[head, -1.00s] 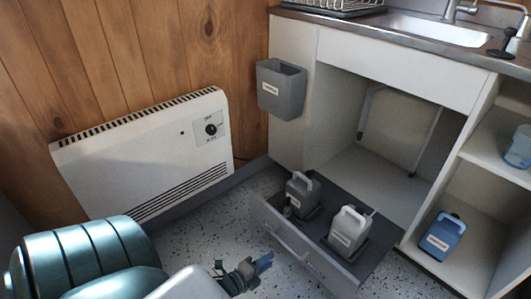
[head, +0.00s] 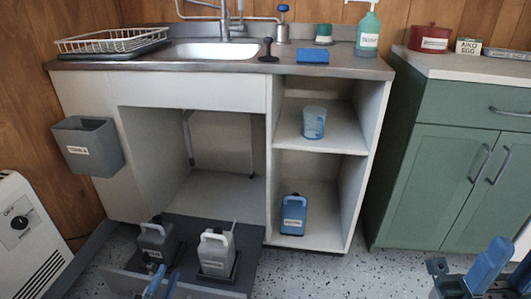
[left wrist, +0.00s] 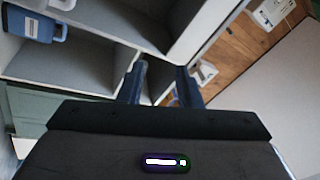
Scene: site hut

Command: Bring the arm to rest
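My right gripper (head: 488,268) is at the bottom right of the head view, low before the green cabinet. One blue finger shows clearly; its opening cannot be made out.
A blue jug (head: 293,215) and a clear blue cup (head: 313,122) are on shelves. A grey bin (head: 88,145) hangs left. A heater (head: 22,235) stands far left. Speckled floor is clear right of centre.

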